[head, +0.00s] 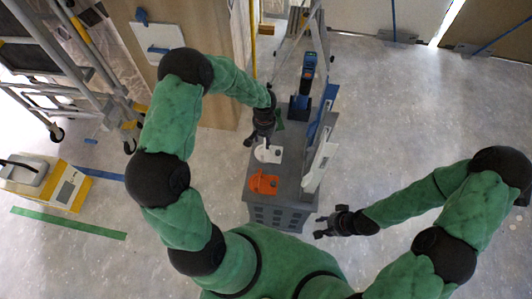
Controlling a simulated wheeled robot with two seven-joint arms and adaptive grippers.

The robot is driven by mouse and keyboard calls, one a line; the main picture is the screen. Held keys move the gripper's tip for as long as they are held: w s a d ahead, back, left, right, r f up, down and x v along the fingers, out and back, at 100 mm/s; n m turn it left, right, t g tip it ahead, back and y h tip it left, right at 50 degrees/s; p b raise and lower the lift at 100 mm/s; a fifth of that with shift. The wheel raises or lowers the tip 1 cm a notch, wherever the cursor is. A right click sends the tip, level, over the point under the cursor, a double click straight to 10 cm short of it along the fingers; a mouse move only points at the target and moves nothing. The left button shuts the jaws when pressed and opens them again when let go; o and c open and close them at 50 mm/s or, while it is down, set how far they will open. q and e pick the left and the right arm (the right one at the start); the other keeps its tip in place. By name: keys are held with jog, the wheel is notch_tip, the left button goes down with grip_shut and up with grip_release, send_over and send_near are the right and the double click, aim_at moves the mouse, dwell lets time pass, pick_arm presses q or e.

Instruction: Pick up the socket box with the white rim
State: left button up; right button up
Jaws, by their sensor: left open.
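A white-rimmed socket box (268,155) lies on top of a grey cart (290,160). An orange-rimmed box (263,183) lies just in front of it on the same top. My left gripper (259,143) is open and hangs over the far edge of the white-rimmed box, pointing down. From this angle I cannot tell whether its fingers touch the box. My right gripper (318,228) is off the cart's near right corner, over the floor. Its fingers look spread and empty.
A blue and black tool (306,80) stands at the cart's far end, with a white panel-like item (320,165) along its right side. A ladder (60,60) and a yellow-white case (45,183) are at left. The floor at right is free.

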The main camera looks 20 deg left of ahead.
aim_at(268, 153)
pick_arm(q)
notch_tip(268, 153, down, 3)
jog(key=shift+w+f+b, duration=0.1)
jog(key=shift+b, duration=0.3)
notch_tip(268, 153, down, 5)
jog(key=b, duration=0.2)
jog(key=shift+w+b, duration=0.15)
jog(key=shift+b, duration=0.15)
grip_shut()
